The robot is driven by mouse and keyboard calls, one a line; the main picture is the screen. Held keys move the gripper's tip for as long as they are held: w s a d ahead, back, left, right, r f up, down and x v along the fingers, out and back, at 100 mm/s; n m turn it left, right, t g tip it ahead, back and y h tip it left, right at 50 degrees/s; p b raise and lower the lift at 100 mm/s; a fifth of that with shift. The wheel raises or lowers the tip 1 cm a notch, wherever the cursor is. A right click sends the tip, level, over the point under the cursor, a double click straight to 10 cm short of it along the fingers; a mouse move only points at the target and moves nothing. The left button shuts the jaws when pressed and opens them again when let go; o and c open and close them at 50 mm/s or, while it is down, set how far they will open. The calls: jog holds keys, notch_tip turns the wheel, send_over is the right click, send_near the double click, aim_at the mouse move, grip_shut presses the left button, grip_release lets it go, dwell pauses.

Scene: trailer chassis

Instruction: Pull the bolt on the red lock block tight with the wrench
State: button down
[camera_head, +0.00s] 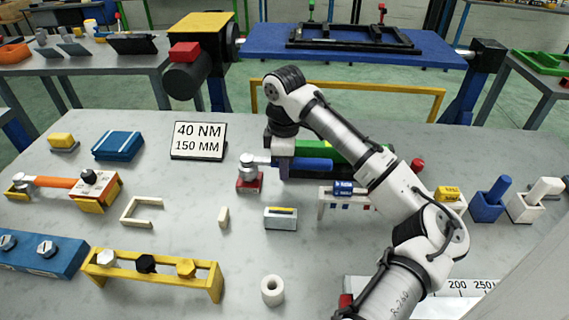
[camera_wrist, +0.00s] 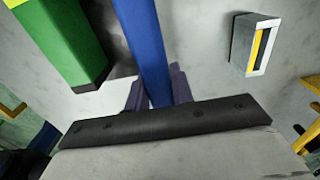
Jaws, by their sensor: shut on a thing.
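The red lock block (camera_head: 249,184) sits on the grey table left of my gripper. The wrench's silver head (camera_head: 254,160) rests over the top of the block, where it hides the bolt. Its blue handle (camera_head: 314,164) extends to the right. My gripper (camera_head: 283,165) is shut on the blue handle close to the head. In the wrist view the blue handle (camera_wrist: 145,45) runs between the two dark fingers of my gripper (camera_wrist: 158,92). The block and the wrench head are outside the wrist view.
A sign (camera_head: 199,141) reads 40 NM, 150 MM. A green block (camera_head: 312,148) lies just behind the handle; it also shows in the wrist view (camera_wrist: 65,40). A grey block with a yellow strip (camera_head: 281,218) stands in front. A white rack (camera_head: 340,198) is to the right.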

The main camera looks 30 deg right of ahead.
jog(key=shift+f, duration=0.55)
dwell(0.5)
jog(key=c, duration=1.7)
grip_release()
grip_shut()
